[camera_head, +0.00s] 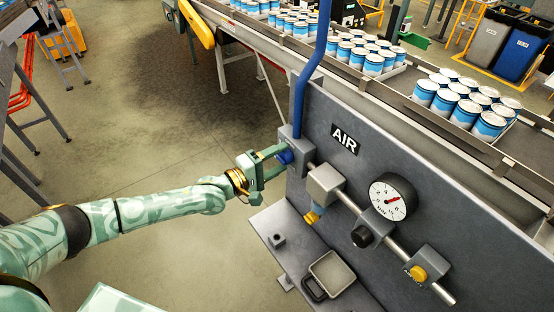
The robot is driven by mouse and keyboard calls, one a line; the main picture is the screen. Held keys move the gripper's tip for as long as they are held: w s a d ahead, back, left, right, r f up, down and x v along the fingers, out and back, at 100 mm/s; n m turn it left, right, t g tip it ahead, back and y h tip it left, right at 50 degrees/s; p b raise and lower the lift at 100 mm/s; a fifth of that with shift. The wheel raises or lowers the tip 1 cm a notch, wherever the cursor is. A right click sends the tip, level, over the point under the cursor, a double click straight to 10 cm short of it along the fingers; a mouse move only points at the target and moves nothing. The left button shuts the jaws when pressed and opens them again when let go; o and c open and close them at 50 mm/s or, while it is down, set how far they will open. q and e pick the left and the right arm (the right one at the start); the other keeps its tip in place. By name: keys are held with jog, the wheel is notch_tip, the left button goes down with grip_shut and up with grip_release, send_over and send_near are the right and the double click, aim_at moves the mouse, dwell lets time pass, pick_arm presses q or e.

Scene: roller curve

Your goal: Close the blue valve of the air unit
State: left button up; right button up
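The air unit is a grey panel (345,170) with an AIR label, a blue pipe coming down to it and a row of fittings. The blue valve (285,157) is a small blue knob at the panel's upper left end, below the pipe. My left gripper (279,160) is at the valve, with its fingers on either side of the knob. The fingers look closed around it, partly hiding it. The valve's turn position cannot be read. My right gripper is not in view.
A pressure gauge (392,197), a black knob (362,237) and a yellow button (418,273) sit along the pipe to the right. A grey tray (331,274) stands below. A conveyor with cans (487,124) runs behind.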

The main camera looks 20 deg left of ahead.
pick_arm(q)
jog(key=shift+s, duration=0.1)
jog(key=b+v, duration=0.2)
jog(key=v, duration=1.4)
jog(key=shift+a, duration=0.15)
